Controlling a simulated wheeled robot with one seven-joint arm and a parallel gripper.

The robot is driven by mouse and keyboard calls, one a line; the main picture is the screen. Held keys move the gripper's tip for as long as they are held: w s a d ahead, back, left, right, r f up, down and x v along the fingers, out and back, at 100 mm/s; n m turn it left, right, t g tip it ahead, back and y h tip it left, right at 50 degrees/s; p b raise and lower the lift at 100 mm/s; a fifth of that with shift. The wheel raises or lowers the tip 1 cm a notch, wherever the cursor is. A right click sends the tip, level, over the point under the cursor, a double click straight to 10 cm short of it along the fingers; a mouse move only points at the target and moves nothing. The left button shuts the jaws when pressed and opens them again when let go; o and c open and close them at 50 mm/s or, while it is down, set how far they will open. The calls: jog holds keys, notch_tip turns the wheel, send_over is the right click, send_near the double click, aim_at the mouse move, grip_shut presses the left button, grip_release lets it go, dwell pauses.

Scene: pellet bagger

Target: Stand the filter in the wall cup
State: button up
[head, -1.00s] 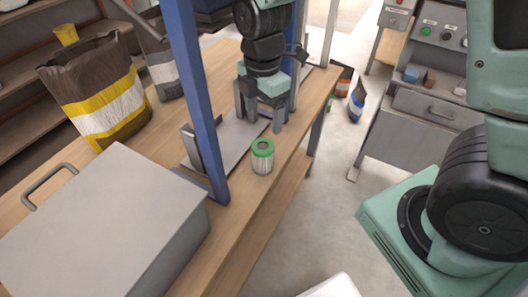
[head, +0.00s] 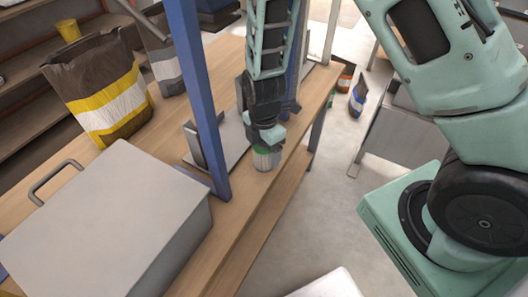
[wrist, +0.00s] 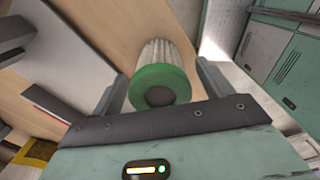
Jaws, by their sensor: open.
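The filter (head: 262,162) stands upright on the wooden bench near its right edge. It is a white pleated cylinder with a green top. My gripper (head: 265,145) points down just above it in the head view and covers part of its top. In the wrist view the filter (wrist: 159,56) shows its green ring and dark centre hole. It lies between the two spread fingers of my gripper (wrist: 161,72), with gaps visible on both sides. My gripper is open and holds nothing. I cannot make out the wall cup in either view.
A grey box (head: 105,225) with a handle fills the bench's front left. A blue post (head: 200,100) and a metal plate (head: 230,142) stand left of the filter. A brown sack (head: 100,90) and a yellow container (head: 68,31) are at the back left.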

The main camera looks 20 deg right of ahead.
jog(key=shift+f, duration=0.5)
jog(key=c, duration=1.2)
jog(key=shift+r, duration=0.1)
